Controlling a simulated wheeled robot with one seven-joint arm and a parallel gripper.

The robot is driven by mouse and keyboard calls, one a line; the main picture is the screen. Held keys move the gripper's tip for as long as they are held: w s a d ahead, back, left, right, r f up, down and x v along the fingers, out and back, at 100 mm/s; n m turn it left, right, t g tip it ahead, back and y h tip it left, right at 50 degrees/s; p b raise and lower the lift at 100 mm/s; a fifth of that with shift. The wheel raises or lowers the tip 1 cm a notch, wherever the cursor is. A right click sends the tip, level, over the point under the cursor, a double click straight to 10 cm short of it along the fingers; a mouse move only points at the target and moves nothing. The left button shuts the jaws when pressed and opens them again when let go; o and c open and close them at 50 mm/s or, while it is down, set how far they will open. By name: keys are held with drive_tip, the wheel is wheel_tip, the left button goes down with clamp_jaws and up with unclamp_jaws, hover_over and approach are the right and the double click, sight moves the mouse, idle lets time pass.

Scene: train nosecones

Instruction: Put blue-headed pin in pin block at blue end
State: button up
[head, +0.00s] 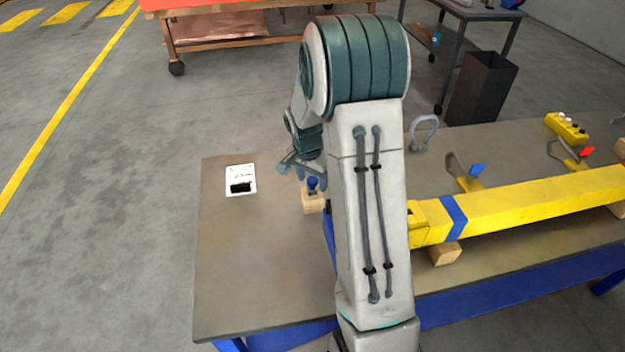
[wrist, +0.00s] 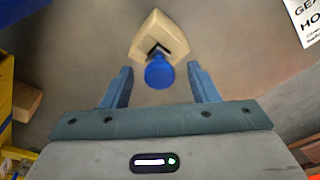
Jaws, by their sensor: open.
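The blue-headed pin (head: 312,183) stands in a small wooden block (head: 313,203) on the table, left of my arm in the head view. In the wrist view the blue pin head (wrist: 158,72) overlaps the wooden block (wrist: 163,35). My gripper (wrist: 159,75) is open, with the pin head between its two fingers in the picture; I cannot tell the height gap. My gripper also shows in the head view (head: 299,172), close to the pin. A yellow beam (head: 525,208) has a blue band (head: 453,217) near its left end. A yellow block-like end piece (head: 416,224) is there, partly hidden by my arm.
Wooden supports (head: 445,253) hold the beam. Clamps with blue (head: 477,169) and red (head: 588,150) tips stand behind it. A yellow button box (head: 567,128) is at back right.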

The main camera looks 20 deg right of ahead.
sight(309, 192)
wheel_tip(309, 192, up, 10)
drive_tip(key=a, duration=0.1)
drive_tip(key=s+a+r+n, duration=0.1)
drive_tip(key=s+a+n, duration=0.2)
drive_tip(key=s, duration=0.5)
drive_tip(key=s+a+r+n+t+y, duration=0.1)
drive_tip(key=s+a+r+n, duration=0.1)
drive_tip(key=s, duration=0.6)
drive_tip(key=s+a+r+n+t, duration=0.1)
drive_tip(key=s+a+r+n, duration=0.1)
drive_tip(key=s+a+n, duration=0.2)
drive_tip(key=s+n, duration=0.2)
drive_tip(key=s, duration=0.2)
drive_tip(key=shift+a+b, duration=0.3)
